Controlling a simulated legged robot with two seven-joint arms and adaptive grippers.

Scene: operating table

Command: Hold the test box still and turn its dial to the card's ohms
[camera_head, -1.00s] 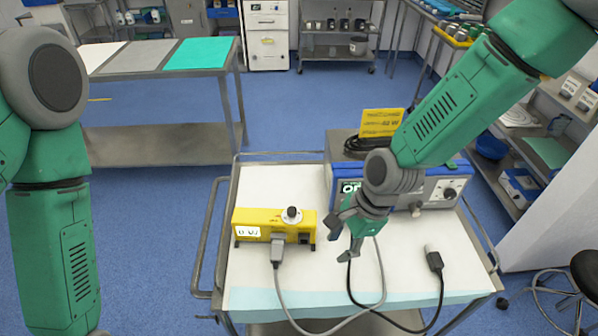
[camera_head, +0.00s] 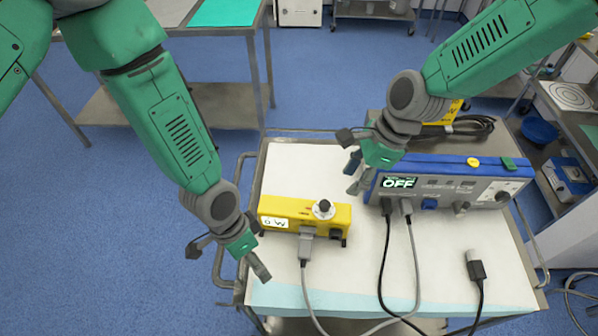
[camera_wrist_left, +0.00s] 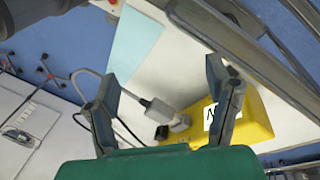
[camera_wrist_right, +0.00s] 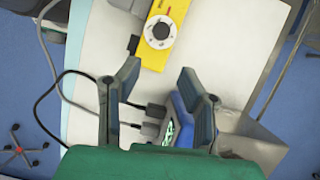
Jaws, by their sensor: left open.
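The yellow test box (camera_head: 275,207) sits on the cart's white cover, a grey plug (camera_head: 307,232) in its near side. Its dark dial (camera_head: 323,208) is on a white disc on top; the dial also shows in the right wrist view (camera_wrist_right: 160,31). My left gripper (camera_head: 228,260) is open and empty, left of the box near the cart's edge. My right gripper (camera_head: 350,162) is open and empty, above and behind the box, beside the blue-and-grey unit.
The blue-and-grey unit (camera_head: 445,187) has an OFF display and two plugs in its front left. A loose connector (camera_head: 476,267) lies at the cart's right, and cables run toward the near edge. A cart rail (camera_head: 222,240) is at left.

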